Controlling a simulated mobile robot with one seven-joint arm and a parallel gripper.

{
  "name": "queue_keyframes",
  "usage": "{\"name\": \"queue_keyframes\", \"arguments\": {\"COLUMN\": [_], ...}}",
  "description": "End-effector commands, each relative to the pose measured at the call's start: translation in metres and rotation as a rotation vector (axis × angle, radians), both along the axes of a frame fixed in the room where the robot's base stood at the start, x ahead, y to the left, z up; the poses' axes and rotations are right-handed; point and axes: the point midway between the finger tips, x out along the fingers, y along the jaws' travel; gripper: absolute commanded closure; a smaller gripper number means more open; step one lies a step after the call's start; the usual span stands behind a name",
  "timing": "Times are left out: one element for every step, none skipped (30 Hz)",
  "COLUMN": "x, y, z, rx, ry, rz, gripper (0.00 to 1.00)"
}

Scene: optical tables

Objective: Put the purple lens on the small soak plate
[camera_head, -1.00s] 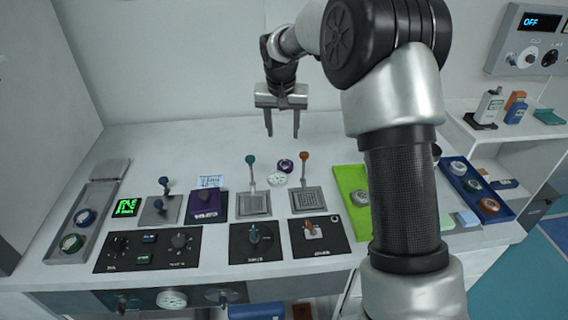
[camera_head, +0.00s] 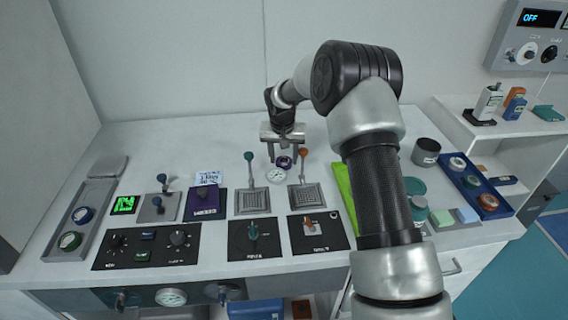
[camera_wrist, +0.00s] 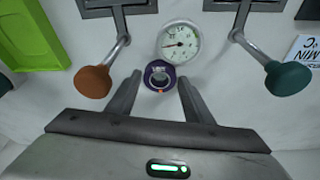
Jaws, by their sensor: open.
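The purple lens (camera_head: 285,163) is a small round piece with a dark ring, near the back of the white table behind a round dial gauge. My gripper (camera_head: 286,158) is open over it. In the wrist view the lens (camera_wrist: 158,76) shows between the open fingertips (camera_wrist: 159,82), with space on both sides; I cannot tell the height left. Two square grey plates stand in front, each with a lever: one with a teal knob (camera_head: 252,202), one with an orange knob (camera_head: 306,197). I cannot tell which is the small soak plate; both look empty.
The dial gauge (camera_head: 276,176) is close to the lens. The orange knob (camera_wrist: 93,81) and teal knob (camera_wrist: 287,77) rise on either side of my gripper. The back left of the table is clear.

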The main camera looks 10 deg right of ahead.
Motion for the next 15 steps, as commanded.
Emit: {"name": "queue_keyframes", "arguments": {"x": [0.0012,0.0017,0.0022,0.0026,0.0028,0.0029,0.0029,0.0029,0.0029,0.0029,0.0028,0.0027,0.0027,0.0027,0.0027], "y": [-0.0001,-0.0002,-0.0004,-0.0004,-0.0005,-0.0006,-0.0006,-0.0006,-0.0006,-0.0006,-0.0006,-0.0005,-0.0006,-0.0006,-0.0006], "z": [-0.0054,-0.0075,-0.0092,-0.0098,-0.01,-0.01,-0.0099,-0.0098,-0.0098,-0.0098,-0.0098,-0.0097,-0.0097,-0.0097,-0.0097], "rx": [0.0,0.0,0.0,0.001,0.001,0.001,0.001,0.001,0.0,0.0,0.0,0.0,0.0,0.0,0.0], "ry": [0.001,0.001,0.001,0.0,0.0,-0.001,-0.001,-0.001,-0.001,-0.001,-0.001,-0.001,-0.001,0.0,-0.001], "rz": [0.0,0.0,0.0,0.0,0.0,-0.001,0.0,-0.001,-0.001,-0.001,-0.001,-0.001,-0.001,-0.001,-0.001], "gripper": [0.53,0.53,0.53,0.53,0.53,0.53,0.53,0.53,0.53,0.53,0.58,0.65,0.7,0.75,0.81]}}
